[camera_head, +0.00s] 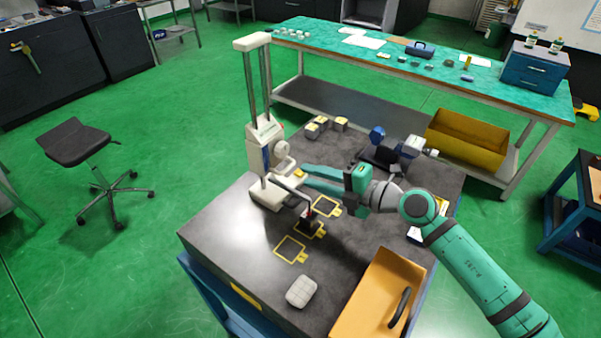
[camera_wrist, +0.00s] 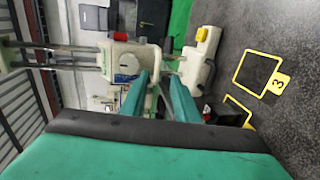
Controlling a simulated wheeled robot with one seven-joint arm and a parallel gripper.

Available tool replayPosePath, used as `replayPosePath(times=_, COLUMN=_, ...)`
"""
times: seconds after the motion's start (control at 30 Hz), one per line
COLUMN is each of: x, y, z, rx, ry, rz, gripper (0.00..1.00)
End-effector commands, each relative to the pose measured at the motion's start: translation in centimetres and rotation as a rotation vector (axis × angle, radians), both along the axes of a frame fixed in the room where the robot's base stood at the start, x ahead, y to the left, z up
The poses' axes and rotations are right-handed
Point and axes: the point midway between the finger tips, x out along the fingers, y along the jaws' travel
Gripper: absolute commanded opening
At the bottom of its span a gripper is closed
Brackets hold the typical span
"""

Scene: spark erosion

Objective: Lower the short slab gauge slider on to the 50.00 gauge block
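The white slab gauge (camera_head: 268,140) stands on the table's far left side, with two upright columns and a round dial or wheel on its slider (camera_head: 282,150). The slider also shows in the wrist view (camera_wrist: 125,64). A dark probe arm reaches from the gauge toward a small dark block (camera_head: 311,222) on a yellow-outlined spot; whether they touch is unclear. I cannot read which block is 50.00. My gripper (camera_head: 304,173) points left at the gauge, its teal fingers apart. In the wrist view the fingertips (camera_wrist: 158,78) frame pale gauge parts, with no clear grip.
Yellow-outlined spots (camera_head: 291,249) lie on the dark table, one marked 3 (camera_wrist: 278,84). An orange tray (camera_head: 378,295) and a light pad (camera_head: 301,291) are at the front. Small blocks (camera_head: 340,124) and a blue-and-grey device (camera_head: 380,150) stand behind my arm.

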Motion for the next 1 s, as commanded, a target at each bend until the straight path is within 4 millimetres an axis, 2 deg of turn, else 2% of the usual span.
replayPosePath(times=0.1, x=-1.1, y=-1.8, z=0.5, rx=-0.002, ry=-0.001, rz=-0.002, gripper=0.28)
replayPosePath(times=0.3, x=-2.1, y=-3.5, z=0.9, rx=-0.001, ry=0.001, rz=0.000, gripper=0.28)
replayPosePath(times=0.87, x=-2.4, y=-3.8, z=1.0, rx=-0.001, ry=0.001, rz=0.001, gripper=0.28)
replayPosePath(times=1.0, x=-2.4, y=-4.6, z=0.6, rx=-0.008, ry=-0.005, rz=-0.014, gripper=0.28)
